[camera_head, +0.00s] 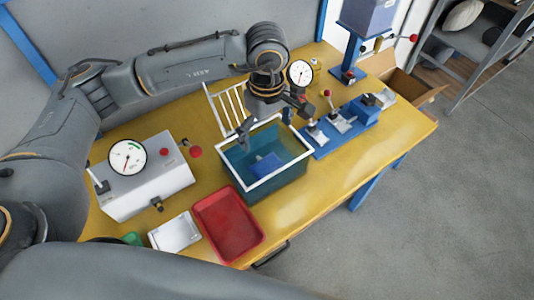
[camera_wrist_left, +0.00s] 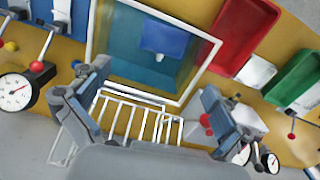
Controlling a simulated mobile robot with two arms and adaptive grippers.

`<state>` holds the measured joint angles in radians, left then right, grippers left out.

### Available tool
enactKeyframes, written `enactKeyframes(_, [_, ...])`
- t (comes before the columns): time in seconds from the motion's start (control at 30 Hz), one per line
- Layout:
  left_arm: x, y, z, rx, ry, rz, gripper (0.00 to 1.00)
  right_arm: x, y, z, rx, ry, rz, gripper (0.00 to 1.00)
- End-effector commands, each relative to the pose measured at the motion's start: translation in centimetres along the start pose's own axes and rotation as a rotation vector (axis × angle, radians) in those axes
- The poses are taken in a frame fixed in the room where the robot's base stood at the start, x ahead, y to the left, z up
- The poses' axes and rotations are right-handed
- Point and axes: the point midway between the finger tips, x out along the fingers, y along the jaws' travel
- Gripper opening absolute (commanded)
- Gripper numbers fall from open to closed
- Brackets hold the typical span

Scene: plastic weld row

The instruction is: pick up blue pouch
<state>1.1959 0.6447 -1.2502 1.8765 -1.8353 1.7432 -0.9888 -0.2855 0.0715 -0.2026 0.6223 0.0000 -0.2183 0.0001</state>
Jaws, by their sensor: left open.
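The blue pouch (camera_head: 266,163) lies inside a teal bin with a white rim (camera_head: 283,179). In the left wrist view the pouch (camera_wrist_left: 163,36) shows near the top, inside the bin (camera_wrist_left: 101,33). My left gripper (camera_head: 274,120) hangs over the back edge of the bin, apart from the pouch. Its fingers are spread wide with nothing between them in the left wrist view (camera_wrist_left: 152,82). My right gripper is not in view.
A grey box with a gauge (camera_head: 148,183) stands further left. A white wire rack (camera_head: 226,106) is behind the bin. Blue clamp fixtures (camera_head: 345,127) stand to its right. The yellow table's front right (camera_head: 345,182) is clear.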

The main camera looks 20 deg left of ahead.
Motion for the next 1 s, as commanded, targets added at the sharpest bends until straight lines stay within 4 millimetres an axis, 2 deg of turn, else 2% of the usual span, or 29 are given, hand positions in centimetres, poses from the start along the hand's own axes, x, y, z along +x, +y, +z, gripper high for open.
enactKeyframes(0.1, [2.4,-0.1,0.1,-0.004,-0.004,-0.006,1.0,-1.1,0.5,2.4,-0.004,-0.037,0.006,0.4])
enactKeyframes(0.23, [4.7,-0.1,0.1,-0.004,-0.005,-0.005,1.0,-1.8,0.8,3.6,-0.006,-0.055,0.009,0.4])
enactKeyframes(0.37, [6.0,-0.1,0.1,-0.004,-0.005,-0.001,1.0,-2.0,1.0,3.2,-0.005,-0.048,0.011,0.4])
enactKeyframes(0.47, [6.6,-0.1,0.1,-0.004,-0.005,-0.001,1.0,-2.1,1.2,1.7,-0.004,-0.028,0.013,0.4])
enactKeyframes(0.63, [8.4,-0.5,0.3,-0.005,-0.007,-0.005,1.0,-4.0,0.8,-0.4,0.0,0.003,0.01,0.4])
enactKeyframes(0.8, [11.0,-0.5,0.3,-0.004,-0.007,-0.003,1.0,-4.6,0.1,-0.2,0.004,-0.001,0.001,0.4])
enactKeyframes(1.0, [11.7,-0.5,0.3,-0.003,-0.005,0.0,1.0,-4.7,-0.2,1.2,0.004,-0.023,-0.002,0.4])
